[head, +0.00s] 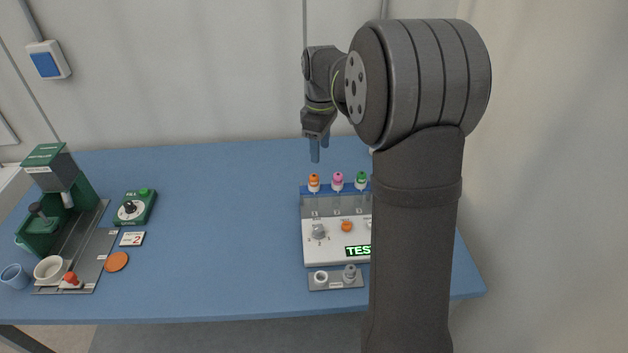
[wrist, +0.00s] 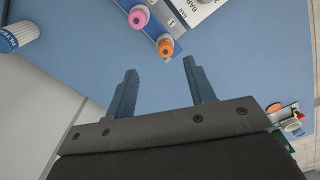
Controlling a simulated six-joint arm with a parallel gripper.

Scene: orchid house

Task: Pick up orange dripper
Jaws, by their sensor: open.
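The orange dripper (head: 314,181) is a small white bottle with an orange cap, upright at the left end of the blue rack (head: 304,190) behind the test device (head: 311,248). The pink dripper (head: 337,181) and green dripper (head: 361,180) stand to its right. My gripper (head: 316,154) is above and behind the orange dripper, fingers pointing down, apart from it. In the wrist view my gripper (wrist: 160,67) is open and empty. There the orange dripper (wrist: 165,46) shows just beyond the gap between the fingertips, with the pink dripper (wrist: 138,17) beside it.
A white labelled cylinder (wrist: 17,36) lies at upper left in the wrist view. A small grey tray (head: 335,285) sits before the device. A green machine (head: 52,190), control box (head: 135,208) and orange disc (head: 117,261) are at left. The table's middle is clear. My arm hides the device's right side.

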